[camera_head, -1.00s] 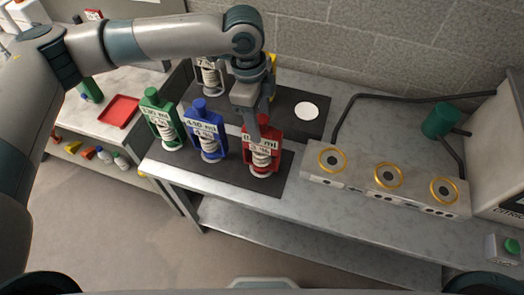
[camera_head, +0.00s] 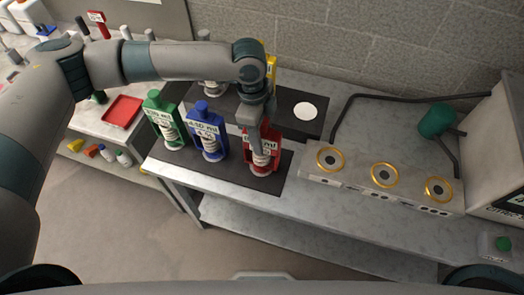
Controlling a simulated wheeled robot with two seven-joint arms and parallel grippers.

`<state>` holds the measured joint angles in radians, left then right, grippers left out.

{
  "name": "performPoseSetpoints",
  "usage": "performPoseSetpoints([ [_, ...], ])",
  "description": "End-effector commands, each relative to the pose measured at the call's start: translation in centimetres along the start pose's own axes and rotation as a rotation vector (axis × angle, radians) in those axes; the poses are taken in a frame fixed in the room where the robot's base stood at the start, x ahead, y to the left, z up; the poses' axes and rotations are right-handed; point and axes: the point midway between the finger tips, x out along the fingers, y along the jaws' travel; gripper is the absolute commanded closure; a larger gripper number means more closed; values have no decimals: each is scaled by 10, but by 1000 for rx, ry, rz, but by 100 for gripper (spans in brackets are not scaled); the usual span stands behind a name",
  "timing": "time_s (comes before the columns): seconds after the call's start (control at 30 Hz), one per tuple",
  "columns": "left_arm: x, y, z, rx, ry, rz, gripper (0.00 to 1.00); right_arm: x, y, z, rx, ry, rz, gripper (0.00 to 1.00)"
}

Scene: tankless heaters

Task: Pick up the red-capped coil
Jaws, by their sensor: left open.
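The red-capped coil (camera_head: 264,158) stands upright on the dark mat at the front of the bench, with a red frame, a white label and a pale coil. It is the rightmost of the front row. My left gripper (camera_head: 258,148) points down right at it, in front of its label, and hides part of the label and coil. The gripper is open; whether its fingers touch the coil cannot be told. My right gripper is not in view.
A blue-capped coil (camera_head: 207,135) stands close to the left, then a green-capped coil (camera_head: 165,125). A yellow-framed coil (camera_head: 271,66) is partly hidden behind my arm. A unit with gold rings (camera_head: 384,176) stands to the right. A white disc (camera_head: 305,112) lies on the rear mat.

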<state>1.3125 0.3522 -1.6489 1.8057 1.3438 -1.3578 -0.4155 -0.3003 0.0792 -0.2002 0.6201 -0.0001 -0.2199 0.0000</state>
Motion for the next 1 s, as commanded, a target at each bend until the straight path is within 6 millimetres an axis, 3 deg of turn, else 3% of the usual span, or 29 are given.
performPoseSetpoints([
  [0.2,0,0,0,0,0,0,50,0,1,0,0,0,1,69],
  [0.4,0,0,0,0,0,0,98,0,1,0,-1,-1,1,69],
  [0.43,-1,0,0,0,0,0,100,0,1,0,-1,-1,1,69],
  [1.0,-1,0,0,0,0,0,100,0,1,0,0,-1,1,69],
])
